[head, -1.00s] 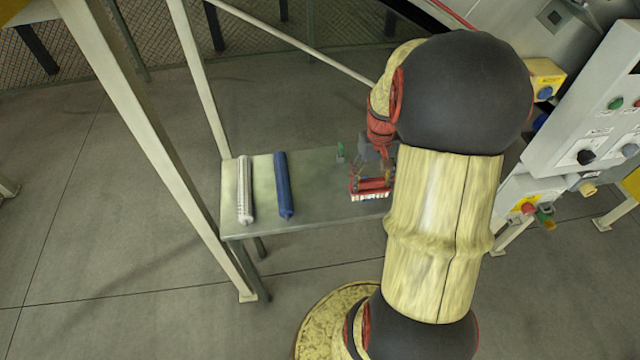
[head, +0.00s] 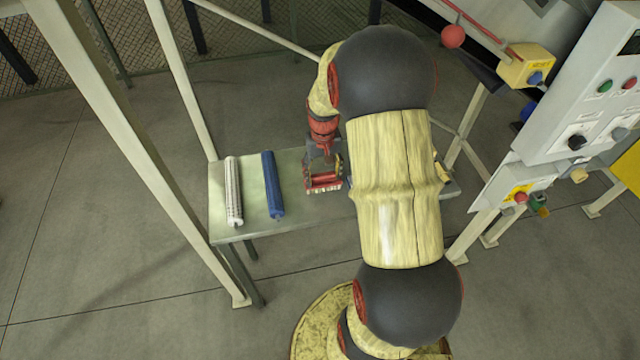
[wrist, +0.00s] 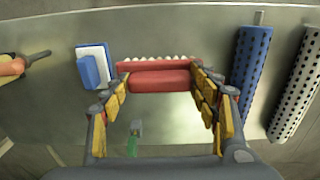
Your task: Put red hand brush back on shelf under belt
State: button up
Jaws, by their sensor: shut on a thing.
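The red hand brush (wrist: 160,80) with pale bristles is between the fingers of my gripper (wrist: 163,76) in the wrist view, and the fingers are shut on it. In the head view my gripper (head: 324,172) holds the brush (head: 322,183) over the grey-green metal shelf (head: 245,222), right of a blue roller (head: 273,185). I cannot tell whether the brush touches the shelf. The belt is not clearly seen.
A white dotted roller (head: 233,190) lies left of the blue one. The wrist view also shows a blue-and-white block (wrist: 92,66), an orange-handled tool (wrist: 14,67) and a small green item (wrist: 133,140). A frame post (head: 130,140) stands at the shelf's left.

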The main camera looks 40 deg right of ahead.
aim_at(320, 182)
jog(key=shift+w+a+f, duration=0.2)
jog(key=shift+w+f, duration=0.1)
jog(key=shift+f, duration=0.2)
notch_tip(320, 182, down, 3)
jog(key=shift+w+f+b, duration=0.1)
jog(key=shift+b, duration=0.45)
jog(key=o, duration=1.1)
